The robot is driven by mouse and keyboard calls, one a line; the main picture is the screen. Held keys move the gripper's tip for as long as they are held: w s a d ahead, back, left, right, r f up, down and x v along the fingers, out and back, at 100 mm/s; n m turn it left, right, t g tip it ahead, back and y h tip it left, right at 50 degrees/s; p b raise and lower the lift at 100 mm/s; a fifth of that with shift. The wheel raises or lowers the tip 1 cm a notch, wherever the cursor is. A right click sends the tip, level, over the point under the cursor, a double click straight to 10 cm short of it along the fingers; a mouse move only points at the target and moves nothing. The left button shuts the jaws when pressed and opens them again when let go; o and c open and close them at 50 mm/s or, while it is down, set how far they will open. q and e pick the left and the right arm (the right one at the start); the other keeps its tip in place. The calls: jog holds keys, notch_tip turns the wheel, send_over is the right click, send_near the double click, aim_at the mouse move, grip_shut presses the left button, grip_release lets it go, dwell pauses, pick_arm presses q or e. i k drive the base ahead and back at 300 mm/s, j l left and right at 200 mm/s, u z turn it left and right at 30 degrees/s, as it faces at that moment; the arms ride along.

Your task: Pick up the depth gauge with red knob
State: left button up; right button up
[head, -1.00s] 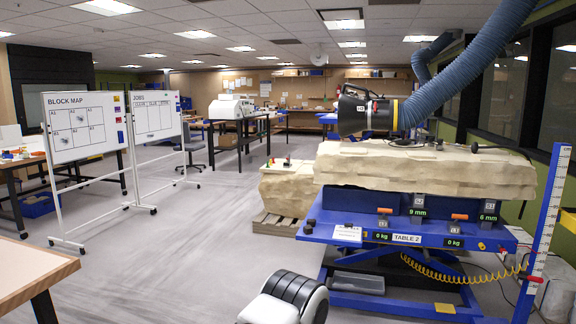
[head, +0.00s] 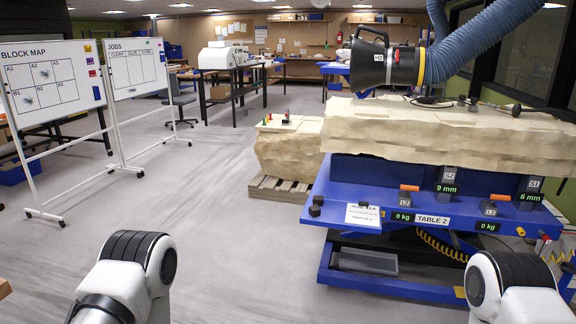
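Several small items with coloured tops (head: 270,118), one of them red, stand on the smaller pale stone block (head: 290,152) at the middle left. They are too small to tell whether one is the depth gauge with the red knob. Two black rod-like tools also lie on the large stone block (head: 430,130); no red knob is clear on them. Parts of my two white and black arms show at the bottom left and bottom right. Both of my grippers are out of view.
The blue lift table (head: 330,218) bears the large block, with a black extraction hood (head: 385,65) on a blue hose above. The small block sits on a wooden pallet (head: 278,190). Whiteboards (head: 52,75) stand at left. The grey floor ahead is open.

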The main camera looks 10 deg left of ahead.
aim_at(284, 122)
jog(key=i+j+u, duration=0.5)
jog(key=i, duration=1)
jog(key=i+l+u, duration=0.25)
jog(key=i+u, duration=0.25)
jog(key=i, duration=1.05)
